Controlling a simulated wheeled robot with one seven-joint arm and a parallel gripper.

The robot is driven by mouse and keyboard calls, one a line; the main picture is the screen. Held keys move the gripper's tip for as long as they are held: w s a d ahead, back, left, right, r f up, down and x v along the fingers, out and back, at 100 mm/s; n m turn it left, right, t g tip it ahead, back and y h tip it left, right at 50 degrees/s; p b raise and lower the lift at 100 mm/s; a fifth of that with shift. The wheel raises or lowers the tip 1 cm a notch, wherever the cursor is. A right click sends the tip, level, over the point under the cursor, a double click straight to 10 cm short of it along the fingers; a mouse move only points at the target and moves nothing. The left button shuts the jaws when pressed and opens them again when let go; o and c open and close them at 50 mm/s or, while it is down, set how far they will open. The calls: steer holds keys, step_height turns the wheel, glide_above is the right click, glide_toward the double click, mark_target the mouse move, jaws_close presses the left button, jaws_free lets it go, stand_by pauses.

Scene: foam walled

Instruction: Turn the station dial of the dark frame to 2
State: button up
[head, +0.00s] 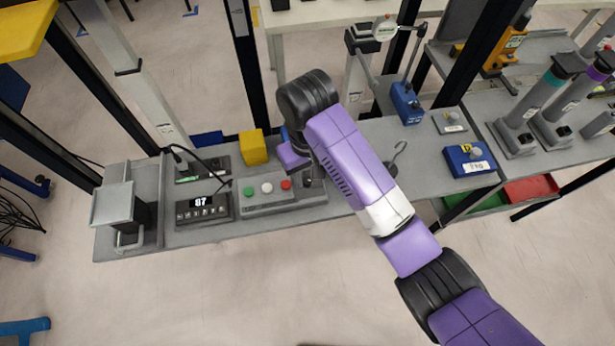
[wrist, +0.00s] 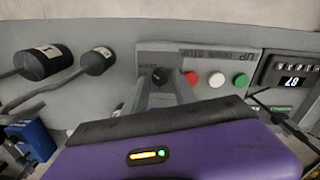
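A black dial (wrist: 160,77) sits on the grey control panel (wrist: 213,52), beside the red, white and green buttons, in the wrist view. My gripper (wrist: 161,88) is right at the dial, with its grey fingers apart and the dial showing between their tips. I cannot tell whether they touch it. The dial's number marks and setting cannot be read. In the head view my gripper (head: 306,183) points down at the right end of the button panel (head: 262,209) and hides the dial. Dark upright posts (head: 246,70) stand behind the bench.
A display box (head: 204,208) reading 87 is left of the buttons. A yellow block (head: 253,147) stands behind them. A grey bracket (head: 115,205) is at the bench's left end. Two dark cylinders (wrist: 42,62) (wrist: 97,61) on rods lie beside the panel. A blue box (head: 469,162) is farther right.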

steer(key=shift+f, duration=0.6)
jaws_close()
steer(key=shift+r+n+p, duration=0.1)
steer(key=shift+n+p, duration=0.8)
steer(key=shift+n, duration=0.1)
steer(key=n+p, duration=0.2)
steer(key=n, duration=0.1)
steer(key=n+p, duration=0.2)
steer(key=n, duration=0.4)
steer(key=shift+n+p, duration=0.35)
steer(key=shift+n, duration=0.05)
